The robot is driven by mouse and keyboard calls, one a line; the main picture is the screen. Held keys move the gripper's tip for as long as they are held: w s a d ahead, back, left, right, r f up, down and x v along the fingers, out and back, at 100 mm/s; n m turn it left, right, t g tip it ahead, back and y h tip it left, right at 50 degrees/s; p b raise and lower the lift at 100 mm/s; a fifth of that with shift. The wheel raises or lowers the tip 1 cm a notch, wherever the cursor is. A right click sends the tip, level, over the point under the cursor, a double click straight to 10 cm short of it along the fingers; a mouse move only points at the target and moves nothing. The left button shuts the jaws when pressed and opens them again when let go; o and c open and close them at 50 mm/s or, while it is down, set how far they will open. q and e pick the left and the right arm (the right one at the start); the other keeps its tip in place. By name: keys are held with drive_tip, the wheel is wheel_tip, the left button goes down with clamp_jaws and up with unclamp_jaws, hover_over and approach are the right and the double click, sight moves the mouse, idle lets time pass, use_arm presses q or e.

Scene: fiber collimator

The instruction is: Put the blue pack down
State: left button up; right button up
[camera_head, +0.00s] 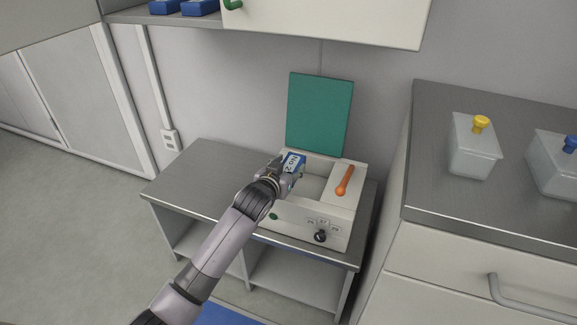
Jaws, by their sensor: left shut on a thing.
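I cannot tell whether the pack touches the device. My right gripper is not in view.
The low grey table (200,170) has free room left of the device. On the right, a taller cabinet top (424,125) carries clear containers with a yellow knob (480,124) and a blue knob (570,144). More blue packs (199,7) lie on a shelf at the top left.

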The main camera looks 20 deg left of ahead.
use_arm(q)
drive_tip(key=shift+f, duration=0.25)
drive_tip(key=o, duration=1.2)
